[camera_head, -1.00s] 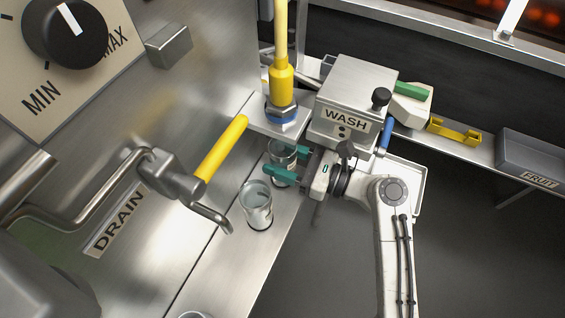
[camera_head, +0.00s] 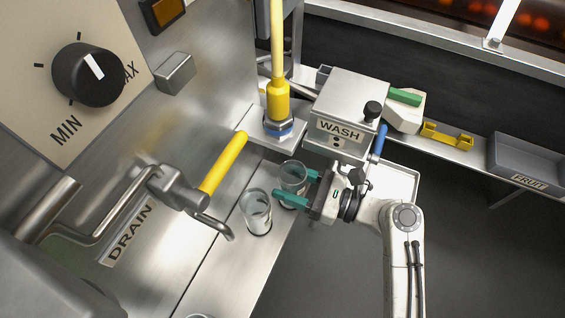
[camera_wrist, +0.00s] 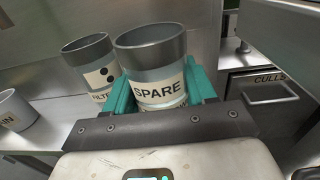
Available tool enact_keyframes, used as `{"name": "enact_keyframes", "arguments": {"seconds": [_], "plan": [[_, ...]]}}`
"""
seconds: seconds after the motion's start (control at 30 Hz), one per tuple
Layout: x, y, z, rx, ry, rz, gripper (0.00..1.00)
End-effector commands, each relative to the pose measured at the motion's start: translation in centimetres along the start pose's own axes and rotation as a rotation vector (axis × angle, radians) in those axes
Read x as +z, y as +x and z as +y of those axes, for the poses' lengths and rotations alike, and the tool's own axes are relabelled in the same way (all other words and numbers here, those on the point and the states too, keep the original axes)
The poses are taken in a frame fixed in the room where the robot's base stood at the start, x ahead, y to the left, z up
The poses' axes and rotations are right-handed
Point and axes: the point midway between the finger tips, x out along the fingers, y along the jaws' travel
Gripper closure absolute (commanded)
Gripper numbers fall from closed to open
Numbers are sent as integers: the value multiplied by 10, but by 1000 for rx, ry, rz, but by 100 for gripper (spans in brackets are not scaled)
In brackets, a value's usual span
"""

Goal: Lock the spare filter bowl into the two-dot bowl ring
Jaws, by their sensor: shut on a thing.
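My gripper (camera_head: 292,186) has teal fingers shut on the spare filter bowl (camera_head: 293,174), a clear cup with a grey rim. In the wrist view the bowl (camera_wrist: 158,93), labelled SPARE, stands upright between the fingers. A second clear bowl (camera_head: 257,208) stands on the steel counter to its left. In the wrist view that bowl (camera_wrist: 90,68) has two black dots and a partly hidden FILTER label.
The WASH box (camera_head: 345,105), with two small dark dots under its label, stands behind my gripper. A yellow-handled lever (camera_head: 222,165) reaches over the counter from the left. A steel shelf (camera_head: 262,140) surrounds the pipe foot. A FRUIT tray (camera_head: 530,155) is far right.

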Motion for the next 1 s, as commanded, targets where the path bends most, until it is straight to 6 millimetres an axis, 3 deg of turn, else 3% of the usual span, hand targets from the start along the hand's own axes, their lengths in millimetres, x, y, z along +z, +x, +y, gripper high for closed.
{"name": "enact_keyframes", "arguments": {"seconds": [0.6,1.0], "plan": [[3,-88,70,-1,1,0,78],[1,-103,83,0,-2,-1,78]]}}
